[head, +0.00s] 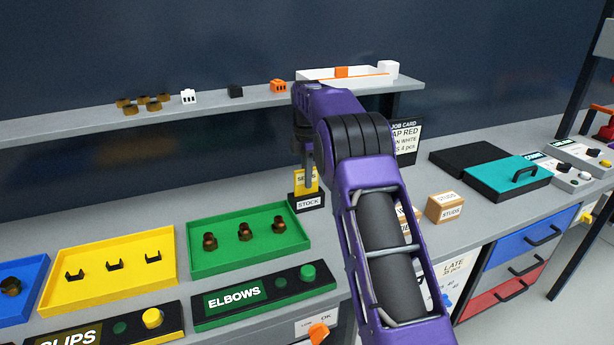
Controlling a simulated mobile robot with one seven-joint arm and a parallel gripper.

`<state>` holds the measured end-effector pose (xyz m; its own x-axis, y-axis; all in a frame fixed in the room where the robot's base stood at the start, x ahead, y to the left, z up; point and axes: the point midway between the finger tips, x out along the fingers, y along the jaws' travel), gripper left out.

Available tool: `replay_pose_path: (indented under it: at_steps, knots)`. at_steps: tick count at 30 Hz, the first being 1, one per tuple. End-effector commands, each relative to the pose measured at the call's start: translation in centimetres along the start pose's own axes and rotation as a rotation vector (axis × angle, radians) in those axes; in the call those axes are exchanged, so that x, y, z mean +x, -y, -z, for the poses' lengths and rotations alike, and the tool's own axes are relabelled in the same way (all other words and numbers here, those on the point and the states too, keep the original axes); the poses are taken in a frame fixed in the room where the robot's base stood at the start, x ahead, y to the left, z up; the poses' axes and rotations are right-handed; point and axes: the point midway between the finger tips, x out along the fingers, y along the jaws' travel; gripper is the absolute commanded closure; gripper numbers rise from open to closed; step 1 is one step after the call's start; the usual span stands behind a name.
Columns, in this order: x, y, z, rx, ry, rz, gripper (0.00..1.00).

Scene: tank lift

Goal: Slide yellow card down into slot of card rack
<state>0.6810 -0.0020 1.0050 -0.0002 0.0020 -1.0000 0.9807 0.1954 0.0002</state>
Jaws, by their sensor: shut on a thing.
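The yellow card (306,181) stands upright at the card rack (308,202), a small black block with a white STOCK label on the bench. The card's lower edge is at the rack's top; I cannot tell how deep it sits in the slot. My gripper (308,172) points down from above and is shut on the card's upper part. My purple arm hides part of the gripper and the area to the right of the rack.
A green tray (198,265) with brown fittings lies left of the rack, beside a yellow tray (60,292). A black job card sign (407,140) and cardboard boxes (446,207) stand to the right. A grey shelf (60,127) with small parts runs above and behind.

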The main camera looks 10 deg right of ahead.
Motion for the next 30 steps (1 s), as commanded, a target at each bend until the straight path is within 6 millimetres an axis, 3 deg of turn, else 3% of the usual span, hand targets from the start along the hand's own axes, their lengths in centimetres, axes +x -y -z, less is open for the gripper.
replay_pose_path:
  at_steps: [20,21,26,30]
  knots:
    - [1.8,0.0,0.0,0.000,0.000,0.000,1.00]
    - [1.7,0.0,0.0,0.000,0.000,0.000,0.87]
    - [1.7,0.0,0.0,0.000,0.000,0.000,0.58]
    - [1.7,0.0,0.0,0.000,0.000,0.000,0.56]
